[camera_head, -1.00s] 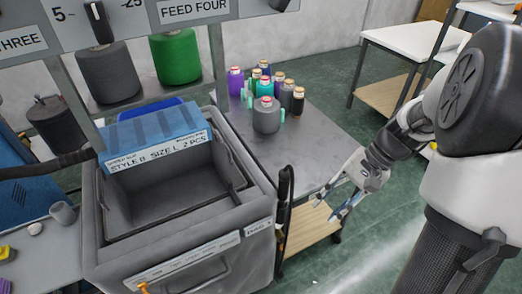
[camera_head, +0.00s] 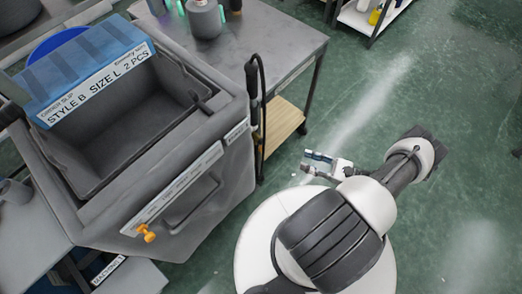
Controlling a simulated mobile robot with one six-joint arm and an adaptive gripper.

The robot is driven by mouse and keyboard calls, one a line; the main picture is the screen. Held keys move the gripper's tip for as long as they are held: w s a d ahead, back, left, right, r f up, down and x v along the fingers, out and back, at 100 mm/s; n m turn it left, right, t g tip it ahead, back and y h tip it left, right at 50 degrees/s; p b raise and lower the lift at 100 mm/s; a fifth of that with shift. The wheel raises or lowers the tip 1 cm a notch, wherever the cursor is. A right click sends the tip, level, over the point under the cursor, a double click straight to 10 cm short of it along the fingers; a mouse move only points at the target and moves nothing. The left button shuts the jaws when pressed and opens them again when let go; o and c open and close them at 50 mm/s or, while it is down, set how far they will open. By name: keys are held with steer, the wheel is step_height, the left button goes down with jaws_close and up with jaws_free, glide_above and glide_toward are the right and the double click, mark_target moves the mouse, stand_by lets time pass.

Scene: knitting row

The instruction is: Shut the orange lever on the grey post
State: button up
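A small orange lever (camera_head: 146,233) shows in the head view at the lower left, by the lower front corner of a grey bin (camera_head: 228,150). The grey post is not clear in this view, and I cannot tell the lever's exact angle. My gripper (camera_head: 306,162) is to the right of the bin, over the green floor, well apart from the lever. Its two fingers look spread, with nothing between them.
A grey surface (camera_head: 30,235) is at left. Green floor is clear at right.

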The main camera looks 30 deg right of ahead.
mark_target(261, 145)
steer(key=w+a+f+m+t+h+b, duration=0.1)
steer(key=w+a+f+m, duration=0.1)
steer(key=w+a, duration=0.8)
steer(key=w+f, duration=0.1)
steer(key=w, duration=0.3)
steer(key=shift+a+f+t+b, duration=0.25)
steer(key=shift+a+t+b, duration=0.1)
steer(key=shift+a+t, duration=0.05)
steer(key=shift+c, duration=0.4)
jaws_close()
